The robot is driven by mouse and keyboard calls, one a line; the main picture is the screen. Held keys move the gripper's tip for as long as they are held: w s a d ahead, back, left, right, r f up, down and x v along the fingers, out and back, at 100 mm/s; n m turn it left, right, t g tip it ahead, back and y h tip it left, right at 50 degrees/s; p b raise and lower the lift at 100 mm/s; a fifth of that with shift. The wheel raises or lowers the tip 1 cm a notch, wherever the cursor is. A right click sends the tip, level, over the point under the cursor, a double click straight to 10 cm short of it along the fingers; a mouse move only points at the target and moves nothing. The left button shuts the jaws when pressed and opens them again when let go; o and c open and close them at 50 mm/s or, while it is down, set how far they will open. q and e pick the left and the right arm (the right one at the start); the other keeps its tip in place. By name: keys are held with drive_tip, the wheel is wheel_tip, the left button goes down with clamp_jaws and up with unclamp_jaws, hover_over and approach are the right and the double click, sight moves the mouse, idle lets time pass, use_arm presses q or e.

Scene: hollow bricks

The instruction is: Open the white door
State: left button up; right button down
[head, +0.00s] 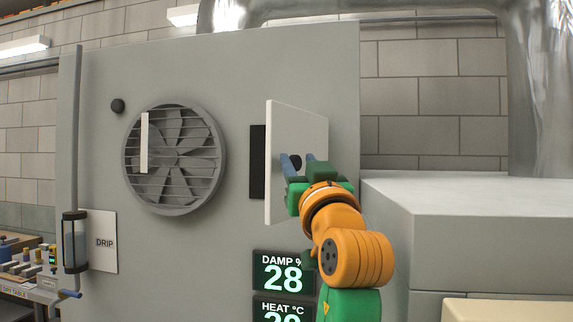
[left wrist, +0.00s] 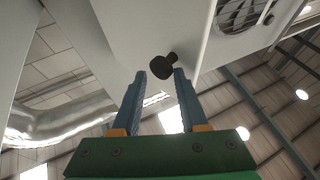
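The white door (head: 296,190) stands partly open on the front of the grey cabinet, its left edge swung out towards me. A dark opening (head: 257,162) shows beside that edge. A black knob (head: 295,161) sits on the door's face; it also shows in the left wrist view (left wrist: 163,69). My left gripper (head: 299,160) is in front of the door with its blue fingers apart. In the left wrist view, the knob is at the fingertips (left wrist: 159,73), nearer the right finger; I cannot tell whether they touch. My right gripper is not in view.
The grey cabinet (head: 225,70) carries a round fan grille (head: 172,160) and a damp and heat display (head: 283,274). A drip tube (head: 75,242) stands at left. A grey block (head: 470,235) stands close to the right of my left arm.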

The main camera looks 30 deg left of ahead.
use_arm(q)
drive_tip(key=o, duration=0.3)
drive_tip(key=shift+w+d+f, duration=0.1)
drive_tip(key=shift+w+d, duration=0.5)
drive_tip(key=shift+w, duration=0.2)
drive_tip(key=shift+s+a+f, duration=0.15)
drive_tip(key=shift+s+a, duration=0.1)
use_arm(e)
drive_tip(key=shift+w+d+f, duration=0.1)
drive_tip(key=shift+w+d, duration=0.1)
use_arm(q)
drive_tip(key=shift+b+v, duration=2.5)
drive_tip(key=shift+v, duration=1.15)
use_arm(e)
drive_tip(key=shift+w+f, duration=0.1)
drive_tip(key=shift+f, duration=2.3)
